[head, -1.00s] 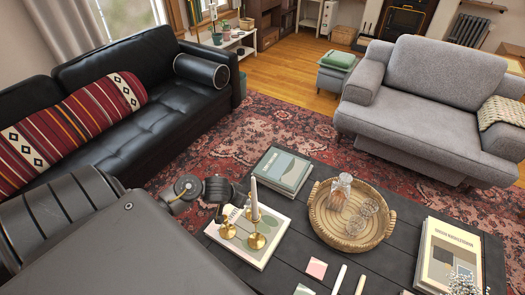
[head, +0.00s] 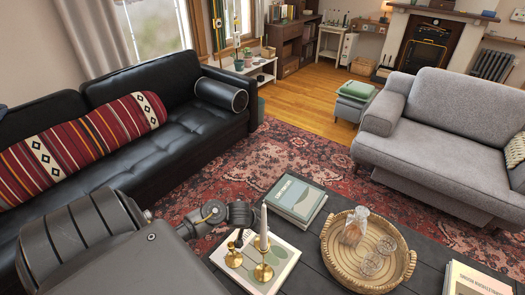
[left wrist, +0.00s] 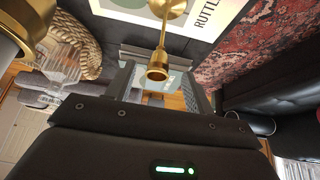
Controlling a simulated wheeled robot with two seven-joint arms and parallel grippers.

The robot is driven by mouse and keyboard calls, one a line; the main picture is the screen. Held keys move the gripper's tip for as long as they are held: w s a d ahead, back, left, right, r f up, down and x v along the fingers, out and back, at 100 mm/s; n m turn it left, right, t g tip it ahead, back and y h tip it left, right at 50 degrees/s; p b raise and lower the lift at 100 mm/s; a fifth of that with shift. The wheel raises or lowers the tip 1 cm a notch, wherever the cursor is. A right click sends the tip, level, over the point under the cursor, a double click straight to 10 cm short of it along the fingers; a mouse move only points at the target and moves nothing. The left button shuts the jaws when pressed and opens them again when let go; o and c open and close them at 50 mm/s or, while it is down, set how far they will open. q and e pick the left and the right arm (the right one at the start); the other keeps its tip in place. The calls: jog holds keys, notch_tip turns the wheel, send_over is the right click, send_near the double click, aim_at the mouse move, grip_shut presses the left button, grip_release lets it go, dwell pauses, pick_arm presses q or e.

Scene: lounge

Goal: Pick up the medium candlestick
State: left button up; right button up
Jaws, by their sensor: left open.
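Two brass candlesticks stand on a pale book (head: 282,275) on the dark coffee table. The right one (head: 264,271) holds a tall white candle; the left one (head: 233,259) is shorter and shows no candle. I cannot tell by label which is the medium one. My left gripper (head: 239,238) is close above the left candlestick. In the left wrist view, my open left gripper (left wrist: 160,85) has a brass candlestick (left wrist: 158,65) with an empty socket showing between its fingers; contact is not visible. Another brass candlestick (left wrist: 30,18) is at the upper left. My right gripper is out of view.
A woven tray (head: 330,262) with a glass decanter (head: 356,225) and glasses is to the right. A stack of books (head: 296,199) lies behind the candlesticks. A black sofa (head: 180,130) stands left, a grey armchair (head: 450,125) right.

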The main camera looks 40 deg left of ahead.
pick_arm(q)
jog(key=b+x, duration=0.1)
jog(key=x, duration=0.4)
jog(key=shift+r, duration=0.1)
grip_shut()
dwell(0.3)
